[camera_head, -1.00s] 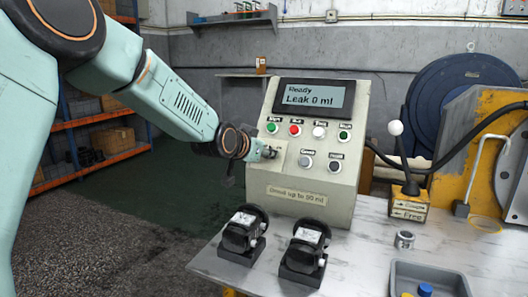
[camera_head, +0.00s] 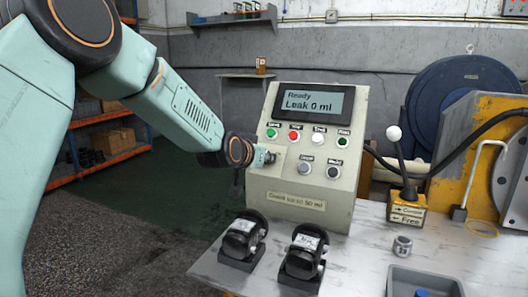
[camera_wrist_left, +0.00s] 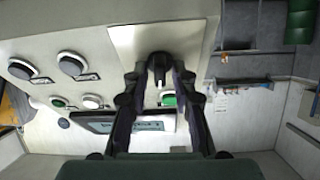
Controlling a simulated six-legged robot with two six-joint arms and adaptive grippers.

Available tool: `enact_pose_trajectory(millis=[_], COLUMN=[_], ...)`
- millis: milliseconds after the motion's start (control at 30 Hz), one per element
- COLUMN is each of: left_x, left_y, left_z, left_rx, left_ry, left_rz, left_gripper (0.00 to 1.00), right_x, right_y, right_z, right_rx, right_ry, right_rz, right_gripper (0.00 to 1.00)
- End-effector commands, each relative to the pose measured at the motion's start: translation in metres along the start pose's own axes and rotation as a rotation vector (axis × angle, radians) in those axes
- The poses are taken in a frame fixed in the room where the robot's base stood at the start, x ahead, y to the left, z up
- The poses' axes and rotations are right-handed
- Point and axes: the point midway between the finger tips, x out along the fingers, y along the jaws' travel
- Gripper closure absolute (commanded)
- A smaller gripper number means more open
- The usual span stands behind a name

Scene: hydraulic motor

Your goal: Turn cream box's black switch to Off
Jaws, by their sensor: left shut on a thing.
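The cream box (camera_head: 312,185) stands on the table, its screen (camera_head: 315,102) reading "Ready" and "Leak 0 ml". The black switch (camera_wrist_left: 159,65) sits on a pale plate on the panel. My left gripper (camera_head: 268,157) is at the panel's left side, at that plate. In the left wrist view my left gripper (camera_wrist_left: 158,72) has its two fingertips closed on either side of the black switch. In the head view the gripper covers the switch, and its pointing direction cannot be read. My right gripper is not in view.
Green, red, white and green buttons (camera_head: 294,136) lie above the gripper; two more knobs (camera_head: 333,171) are to its right. Two black motor units (camera_head: 303,250) stand in front of the box. A lever (camera_head: 396,150) and a grey tray (camera_head: 425,281) are right.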

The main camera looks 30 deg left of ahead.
Motion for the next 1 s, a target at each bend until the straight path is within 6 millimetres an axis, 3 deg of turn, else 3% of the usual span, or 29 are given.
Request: enact_pose_trajectory(millis=[100, 500, 1000], left_x=[-0.002, -0.001, 0.000], left_y=[0.001, 0.001, 0.001], left_z=[-0.005, -0.005, -0.004], left_rx=[-0.096, -0.457, -0.765], left_ry=[-0.001, 0.001, 0.005], left_rz=[-0.029, -0.135, -0.225], left_gripper=[1.00, 1.00, 1.00], right_x=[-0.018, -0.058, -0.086], right_y=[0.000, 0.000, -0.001], right_z=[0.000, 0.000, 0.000], right_rx=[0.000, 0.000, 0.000], right_ry=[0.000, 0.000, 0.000], right_rz=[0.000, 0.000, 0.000], right_gripper=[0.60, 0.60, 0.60])
